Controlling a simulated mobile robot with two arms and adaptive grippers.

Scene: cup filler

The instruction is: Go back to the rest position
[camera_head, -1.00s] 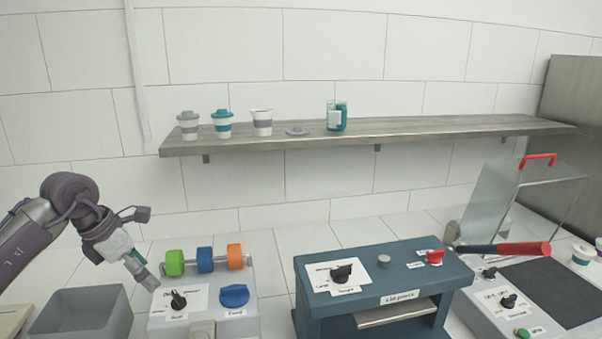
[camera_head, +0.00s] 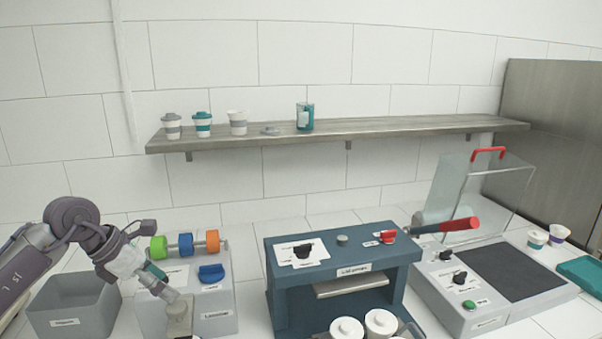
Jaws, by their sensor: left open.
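My left gripper (camera_head: 160,283) comes in from the left and hangs in front of the grey machine (camera_head: 214,299) with the green, blue and orange rollers. It is open and nothing shows between its fingers. It covers part of the machine's front and its left knob. My right gripper is not in the picture.
A grey bin (camera_head: 75,300) stands left of the roller machine. A blue lid press (camera_head: 340,254) stands in the middle, with white-lidded cups (camera_head: 381,322) before it. A sealer with a raised clear cover (camera_head: 482,200) stands right. A wall shelf (camera_head: 400,127) holds cups, a lid and a teal jar.

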